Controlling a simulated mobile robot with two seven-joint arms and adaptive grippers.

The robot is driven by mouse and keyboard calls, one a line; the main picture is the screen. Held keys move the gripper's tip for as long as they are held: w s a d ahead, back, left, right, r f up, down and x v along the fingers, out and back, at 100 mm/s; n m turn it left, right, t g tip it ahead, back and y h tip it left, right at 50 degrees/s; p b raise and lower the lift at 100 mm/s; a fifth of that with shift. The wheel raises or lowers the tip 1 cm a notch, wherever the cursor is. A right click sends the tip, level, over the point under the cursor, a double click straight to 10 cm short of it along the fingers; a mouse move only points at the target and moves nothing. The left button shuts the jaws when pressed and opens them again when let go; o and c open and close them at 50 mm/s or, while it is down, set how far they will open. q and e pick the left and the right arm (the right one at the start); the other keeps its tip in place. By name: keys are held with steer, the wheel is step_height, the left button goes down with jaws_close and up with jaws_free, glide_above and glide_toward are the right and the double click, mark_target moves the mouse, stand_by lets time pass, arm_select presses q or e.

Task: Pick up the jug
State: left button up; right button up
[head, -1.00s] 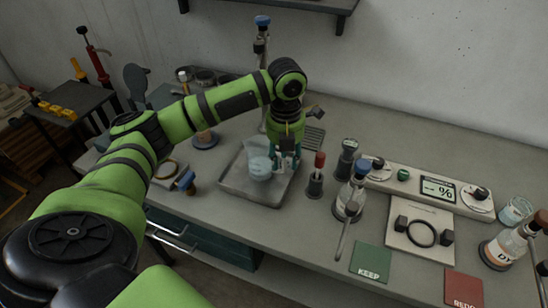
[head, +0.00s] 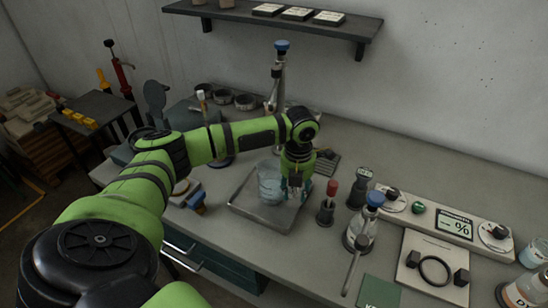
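The jug (head: 269,181) is a clear vessel with a pale bluish look. It stands upright on or just over the shallow metal tray (head: 244,206); I cannot tell if its base touches. My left gripper (head: 295,190) points down at the jug's right side, with its teal-tipped fingers right beside the wall where a handle could be. The fingers cover that side, so I cannot tell whether they are open or shut on it. My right gripper is not in view.
A red-topped holder (head: 327,203) and a blue-stoppered flask (head: 363,228) stand close on the tray's right. A tall blue-topped column (head: 279,75) rises behind. A shelf (head: 275,22) hangs on the wall. A green mat (head: 379,292) lies at the front.

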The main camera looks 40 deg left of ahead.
arm_select(q)
jaws_close()
steer(key=shift+r, duration=0.2)
